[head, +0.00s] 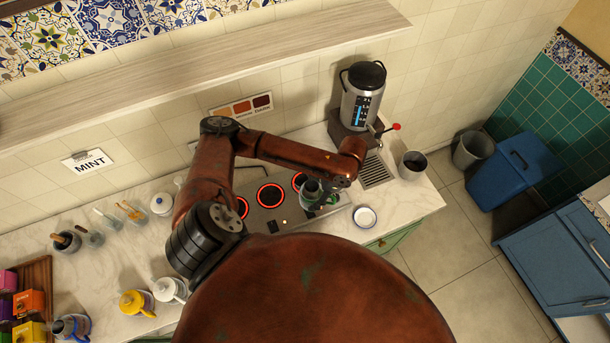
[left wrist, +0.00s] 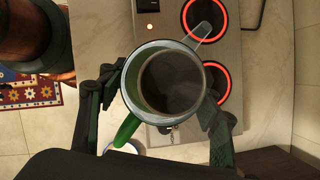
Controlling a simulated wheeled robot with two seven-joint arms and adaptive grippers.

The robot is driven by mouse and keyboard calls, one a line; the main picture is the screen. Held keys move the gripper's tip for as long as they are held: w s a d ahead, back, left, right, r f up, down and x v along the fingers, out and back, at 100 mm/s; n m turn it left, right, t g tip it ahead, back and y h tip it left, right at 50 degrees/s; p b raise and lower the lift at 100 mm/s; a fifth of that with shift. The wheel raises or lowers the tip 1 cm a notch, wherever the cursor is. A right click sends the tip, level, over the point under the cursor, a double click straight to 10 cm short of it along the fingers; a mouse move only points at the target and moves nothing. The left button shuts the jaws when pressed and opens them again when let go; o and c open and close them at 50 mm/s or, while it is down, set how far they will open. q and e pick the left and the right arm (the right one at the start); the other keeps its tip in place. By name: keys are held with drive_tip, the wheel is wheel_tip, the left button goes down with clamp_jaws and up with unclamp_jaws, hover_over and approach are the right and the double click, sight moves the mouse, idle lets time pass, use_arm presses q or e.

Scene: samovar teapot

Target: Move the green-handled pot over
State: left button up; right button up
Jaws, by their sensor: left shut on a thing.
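The green-handled pot (head: 311,189) is at the right end of the black-and-red cooktop in the head view. In the left wrist view I look down into the pot (left wrist: 171,82): a round grey rim, a dark inside, a pale spout at upper right and a green handle (left wrist: 127,130) at lower left. My left gripper (head: 322,192) is shut on the pot, with one finger on each side of its body. Whether the pot touches the cooktop or hangs just above it, I cannot tell. My right gripper is not in view.
The cooktop (head: 283,217) has several glowing red rings. A small white dish (head: 364,216) lies right of it. The samovar (head: 361,95) and a dark-filled container (head: 412,164) stand further right. White (head: 170,290) and yellow (head: 136,303) teapots stand at the left front.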

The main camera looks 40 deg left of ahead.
sight(301, 194)
use_arm(q)
drive_tip(key=s+a+m+p, duration=0.1)
drive_tip(key=s+r+m+p, duration=0.1)
drive_tip(key=s+a+r+t+p, duration=0.1)
drive_tip(key=p, duration=0.1)
drive_tip(key=shift+s+a+r+m, duration=0.2)
drive_tip(key=shift+a+m, duration=0.1)
drive_tip(key=shift+m, duration=0.1)
drive_tip(key=w+a+f+p, duration=0.1)
drive_tip(key=w+a+f, duration=0.1)
drive_tip(key=w+f, duration=0.1)
drive_tip(key=w+a+f, duration=0.2)
drive_tip(key=w+f, duration=0.1)
drive_tip(key=w, duration=0.1)
drive_tip(key=w+a+f+p, duration=0.1)
drive_tip(key=w+a+f, duration=0.2)
drive_tip(key=w, duration=0.1)
drive_tip(key=shift+w+f+p, duration=0.1)
drive_tip(key=shift+w+p, duration=0.1)
drive_tip(key=shift+p, duration=0.15)
drive_tip(key=shift+w+a+f+y, duration=0.15)
drive_tip(key=shift+w+f+y, duration=0.15)
drive_tip(key=shift+f, duration=1.65)
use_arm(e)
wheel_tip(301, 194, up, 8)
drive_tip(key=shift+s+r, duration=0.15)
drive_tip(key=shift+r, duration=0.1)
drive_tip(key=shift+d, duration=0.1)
